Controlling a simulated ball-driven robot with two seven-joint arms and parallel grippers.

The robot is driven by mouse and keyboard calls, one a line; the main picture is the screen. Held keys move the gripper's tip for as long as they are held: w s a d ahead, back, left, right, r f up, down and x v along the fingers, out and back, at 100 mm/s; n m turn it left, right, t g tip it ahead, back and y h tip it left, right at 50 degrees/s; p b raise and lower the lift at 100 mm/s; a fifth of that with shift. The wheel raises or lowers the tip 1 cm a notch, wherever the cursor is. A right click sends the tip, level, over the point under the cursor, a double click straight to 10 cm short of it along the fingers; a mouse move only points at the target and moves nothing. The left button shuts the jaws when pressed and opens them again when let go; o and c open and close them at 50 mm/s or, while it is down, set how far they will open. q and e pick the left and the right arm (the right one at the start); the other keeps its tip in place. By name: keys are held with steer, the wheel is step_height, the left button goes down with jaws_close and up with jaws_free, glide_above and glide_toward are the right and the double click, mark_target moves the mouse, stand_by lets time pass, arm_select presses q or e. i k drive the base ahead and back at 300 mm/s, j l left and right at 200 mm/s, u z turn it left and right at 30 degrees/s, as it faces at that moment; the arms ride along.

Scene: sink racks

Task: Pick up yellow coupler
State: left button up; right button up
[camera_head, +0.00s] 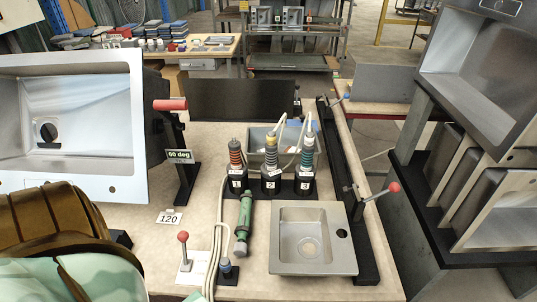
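The yellow coupler (271,152) stands upright in the middle black holder (271,185), marked 2. A pale hose runs up from its top. A red-orange coupler (235,154) stands to its left in the holder marked 1. A teal coupler (308,150) stands to its right in the holder marked 3. The three stand close side by side. No gripper is in view, and nothing is seen touching the yellow coupler.
A small steel sink (314,263) lies in front of the holders, with a green tool (244,222) to its left. A large tilted sink (70,120) fills the left. A black rail with a red-knobbed lever (394,187) runs along the right. Stacked sinks (495,210) stand beyond.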

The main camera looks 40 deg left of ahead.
mark_target(271, 136)
steer(key=u, duration=1.3)
